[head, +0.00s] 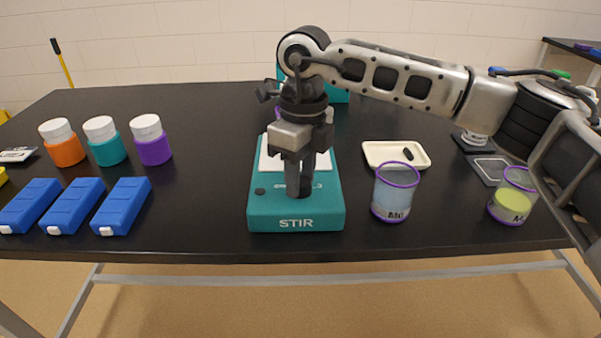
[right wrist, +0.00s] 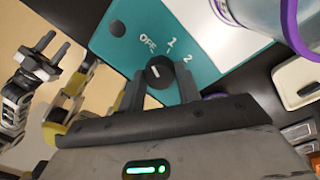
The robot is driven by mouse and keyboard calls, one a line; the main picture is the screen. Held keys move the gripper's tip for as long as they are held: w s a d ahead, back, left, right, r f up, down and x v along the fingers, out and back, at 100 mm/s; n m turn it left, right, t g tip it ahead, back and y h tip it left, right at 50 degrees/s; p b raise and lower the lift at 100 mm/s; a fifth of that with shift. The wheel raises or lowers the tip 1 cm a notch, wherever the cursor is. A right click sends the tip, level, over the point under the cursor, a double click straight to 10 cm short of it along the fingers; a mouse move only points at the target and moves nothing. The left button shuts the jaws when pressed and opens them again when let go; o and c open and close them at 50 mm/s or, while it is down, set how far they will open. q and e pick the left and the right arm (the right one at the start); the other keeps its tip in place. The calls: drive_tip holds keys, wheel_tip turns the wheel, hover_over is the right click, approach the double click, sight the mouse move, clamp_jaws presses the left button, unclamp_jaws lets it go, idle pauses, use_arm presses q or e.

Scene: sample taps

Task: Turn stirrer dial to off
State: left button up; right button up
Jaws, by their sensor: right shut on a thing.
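The teal stirrer (head: 262,213) marked STIR stands near the table's front edge, with a pale top plate. Its black dial (right wrist: 159,72) shows in the right wrist view, beside the labels OFF, 1 and 2. The dial's short white mark seems to lean toward the OFF side, but its exact setting is hard to tell. My right gripper (head: 299,190) points down at the stirrer's front and is shut on the dial, one finger on each side. My left gripper (right wrist: 57,43) shows at the left of the right wrist view, empty with its fingers apart. It is outside the head view.
A purple-rimmed beaker (head: 392,192) stands just right of the stirrer, before a cream tray (head: 396,155). Another beaker (head: 513,196) with green liquid stands farther right. White-capped bottles (head: 152,140) and blue boxes (head: 121,207) are at the left. The table (head: 205,190) is clear between them and the stirrer.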

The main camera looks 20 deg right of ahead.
sight(304, 177)
drive_tip(key=shift+r, duration=0.1)
drive_tip(key=o, duration=1)
drive_tip(key=shift+c, duration=0.2)
wheel_tip(304, 177, up, 16)
drive_tip(key=shift+w+d, duration=0.3)
drive_tip(key=shift+d, duration=0.05)
